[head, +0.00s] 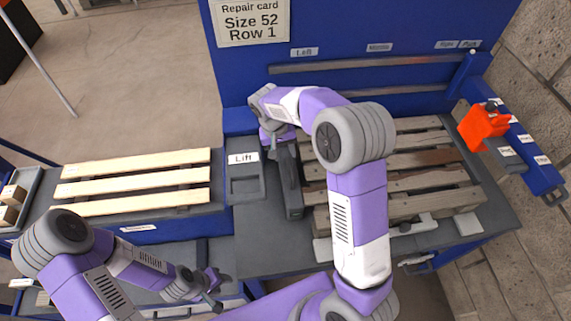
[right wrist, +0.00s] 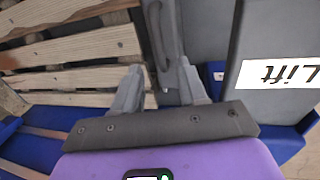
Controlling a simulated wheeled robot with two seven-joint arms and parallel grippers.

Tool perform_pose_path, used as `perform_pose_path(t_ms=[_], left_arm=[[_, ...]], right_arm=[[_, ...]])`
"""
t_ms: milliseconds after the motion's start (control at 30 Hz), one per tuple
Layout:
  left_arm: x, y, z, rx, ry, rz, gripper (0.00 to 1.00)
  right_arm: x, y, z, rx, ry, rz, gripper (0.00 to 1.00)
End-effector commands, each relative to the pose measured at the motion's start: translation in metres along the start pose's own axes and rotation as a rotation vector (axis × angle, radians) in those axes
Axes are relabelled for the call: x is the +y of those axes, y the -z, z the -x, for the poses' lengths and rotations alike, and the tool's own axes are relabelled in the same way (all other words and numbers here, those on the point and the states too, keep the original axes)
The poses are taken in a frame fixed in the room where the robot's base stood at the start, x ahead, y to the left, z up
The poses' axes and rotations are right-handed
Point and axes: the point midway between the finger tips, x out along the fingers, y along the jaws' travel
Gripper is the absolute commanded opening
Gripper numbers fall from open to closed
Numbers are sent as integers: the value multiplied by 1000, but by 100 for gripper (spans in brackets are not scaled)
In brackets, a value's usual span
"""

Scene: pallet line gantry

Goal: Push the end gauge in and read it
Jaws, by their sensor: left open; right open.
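No part is plainly marked as the end gauge. A dark grey bar with a handle-like raised part (head: 291,190) lies along the left end of the wooden pallet (head: 440,180); whether it is the gauge I cannot tell. My right gripper (head: 275,142) is at this bar's far end, partly hidden by my wrist. In the right wrist view its fingers (right wrist: 158,88) are open, with the bar (right wrist: 162,35) beyond them; contact is unclear. My left gripper (head: 213,288) is open and empty low at the left, before the bench. No gauge reading is visible.
A grey panel labelled Lift (head: 245,185) stands left of the bar. An orange tool-like object (head: 482,127) sits at the right by a blue labelled rail (head: 540,165). Pale boards (head: 135,173) lie left. A repair card (head: 251,20) reads Size 52, Row 1.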

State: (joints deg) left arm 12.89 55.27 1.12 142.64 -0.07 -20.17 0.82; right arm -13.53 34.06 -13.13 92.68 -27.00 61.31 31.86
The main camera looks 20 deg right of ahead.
Motion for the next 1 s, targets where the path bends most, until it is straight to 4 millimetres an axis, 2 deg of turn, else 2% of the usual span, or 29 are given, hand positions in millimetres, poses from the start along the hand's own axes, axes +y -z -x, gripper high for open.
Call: perform_pose_path(t_ms=[500,867,900,1000], left_arm=[[-2,0,-6,-1,0,0,43],[-2,0,-6,-1,0,0,43],[-2,0,-6,-1,0,0,43],[-2,0,-6,-1,0,0,43]], right_arm=[[0,0,-68,-2,-1,0,42],[0,0,-75,0,0,0,42],[0,0,-75,0,0,0,41],[0,0,-75,0,0,0,25]])
